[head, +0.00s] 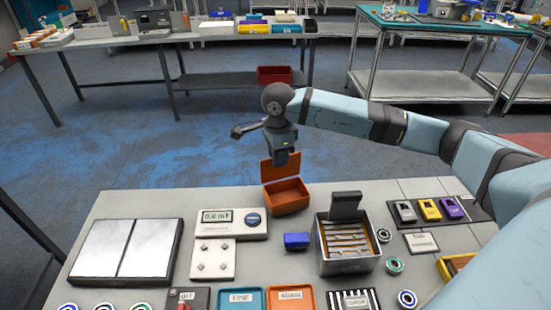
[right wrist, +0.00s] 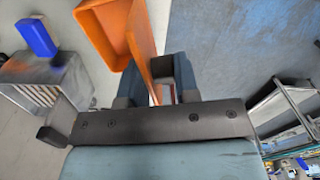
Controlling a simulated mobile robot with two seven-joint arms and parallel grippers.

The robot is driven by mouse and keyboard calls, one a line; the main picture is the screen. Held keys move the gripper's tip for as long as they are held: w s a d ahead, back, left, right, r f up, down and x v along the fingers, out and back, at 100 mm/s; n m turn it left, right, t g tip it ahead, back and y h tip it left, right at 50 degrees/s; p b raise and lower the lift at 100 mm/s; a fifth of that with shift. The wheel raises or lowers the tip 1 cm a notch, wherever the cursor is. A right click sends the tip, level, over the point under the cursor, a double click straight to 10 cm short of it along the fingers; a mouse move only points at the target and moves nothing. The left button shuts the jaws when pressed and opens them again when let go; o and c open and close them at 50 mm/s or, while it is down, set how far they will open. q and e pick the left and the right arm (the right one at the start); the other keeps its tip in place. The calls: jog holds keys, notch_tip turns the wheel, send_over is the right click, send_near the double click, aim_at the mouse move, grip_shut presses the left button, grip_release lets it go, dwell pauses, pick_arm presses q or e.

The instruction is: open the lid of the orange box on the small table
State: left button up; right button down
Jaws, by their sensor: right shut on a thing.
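The orange box (head: 287,197) sits near the far edge of the small table (head: 145,205). Its lid (head: 268,168) stands roughly upright at the back of the box, and the inside shows. My right gripper (head: 284,158) reaches down from above at the lid. In the right wrist view, the lid (right wrist: 142,40) runs between the two fingers (right wrist: 159,78), and the gripper is shut on it. The open box (right wrist: 98,25) lies to the left of the lid there. The right fingertips are partly hidden in the head view. My left gripper is not in view.
A blue block (head: 296,241) and a metal container with slats (head: 346,243) stand in front of the box. A white scale (head: 231,224) is at its left. Coloured devices (head: 430,211) stand at the right. The floor behind the table is clear.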

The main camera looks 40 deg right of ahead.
jog(key=shift+s, duration=0.1)
jog(key=c, duration=1)
grip_release()
jog(key=shift+o, duration=0.2)
jog(key=shift+a, duration=0.1)
jog(key=shift+r, duration=0.1)
notch_tip(320, 180, up, 14)
jog(key=shift+s, duration=0.3)
jog(key=shift+a+f, duration=0.1)
jog(key=shift+f, duration=0.1)
